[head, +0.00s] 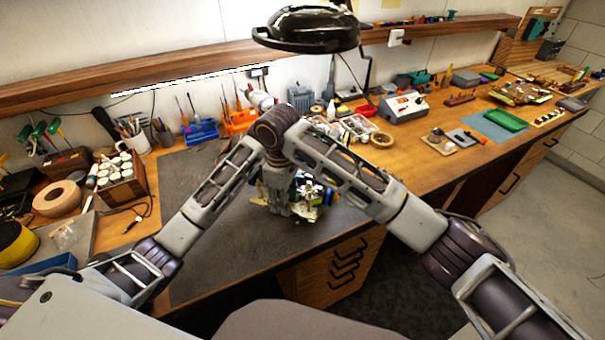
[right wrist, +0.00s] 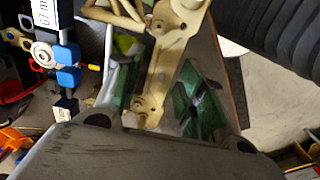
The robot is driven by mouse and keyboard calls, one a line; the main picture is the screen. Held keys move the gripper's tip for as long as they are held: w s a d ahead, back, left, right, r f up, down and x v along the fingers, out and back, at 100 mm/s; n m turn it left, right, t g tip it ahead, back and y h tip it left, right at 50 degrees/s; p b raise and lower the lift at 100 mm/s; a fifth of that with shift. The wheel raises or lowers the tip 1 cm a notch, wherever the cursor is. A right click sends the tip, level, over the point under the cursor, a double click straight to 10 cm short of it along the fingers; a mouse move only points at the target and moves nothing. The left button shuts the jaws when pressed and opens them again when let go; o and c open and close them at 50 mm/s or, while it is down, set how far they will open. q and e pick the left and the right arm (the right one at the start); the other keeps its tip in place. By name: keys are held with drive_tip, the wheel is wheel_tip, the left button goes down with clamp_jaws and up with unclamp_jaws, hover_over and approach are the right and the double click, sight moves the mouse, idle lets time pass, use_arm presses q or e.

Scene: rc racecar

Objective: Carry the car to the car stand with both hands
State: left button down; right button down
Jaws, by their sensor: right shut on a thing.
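The car (head: 309,197) is a small model with cream, blue and yellow-green parts, low over the grey mat near the bench's front edge. My arms partly hide it. My right gripper (head: 279,203) points down at the car's left side. In the right wrist view the right gripper (right wrist: 155,98) has green-padded fingers on both sides of a cream piece of the car (right wrist: 170,48) and is shut on it. My left arm reaches to the same place, but its gripper is hidden. I cannot pick out the car stand. I cannot tell whether the car touches the mat.
A black lamp (head: 308,28) hangs above. Tools, a blue bin (head: 201,131) and an orange bin (head: 240,120) line the back. A rack of white-capped jars (head: 122,176) stands at left. The grey mat (head: 238,250) has free room in front and left of the car.

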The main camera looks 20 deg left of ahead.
use_arm(q)
drive_tip(key=shift+a+f+b, duration=0.15)
drive_tip(key=shift+f+b, duration=0.35)
drive_tip(key=shift+b, duration=0.15)
use_arm(e)
drive_tip(key=shift+f, duration=0.7)
use_arm(q)
drive_tip(key=c, duration=0.8)
unclamp_jaws()
drive_tip(key=shift+f, duration=0.25)
use_arm(e)
drive_tip(key=c, duration=1.3)
unclamp_jaws()
drive_tip(key=shift+f, duration=0.1)
drive_tip(key=shift+c, duration=0.2)
use_arm(q)
drive_tip(key=o, duration=0.4)
drive_tip(key=shift+s+r, duration=0.1)
use_arm(e)
drive_tip(key=o, duration=0.5)
drive_tip(key=shift+s, duration=0.1)
drive_tip(key=shift+c, duration=0.2)
use_arm(q)
drive_tip(key=shift+r, duration=0.1)
drive_tip(key=shift+r, duration=4.85)
use_arm(e)
wheel_tip(320, 180, up, 12)
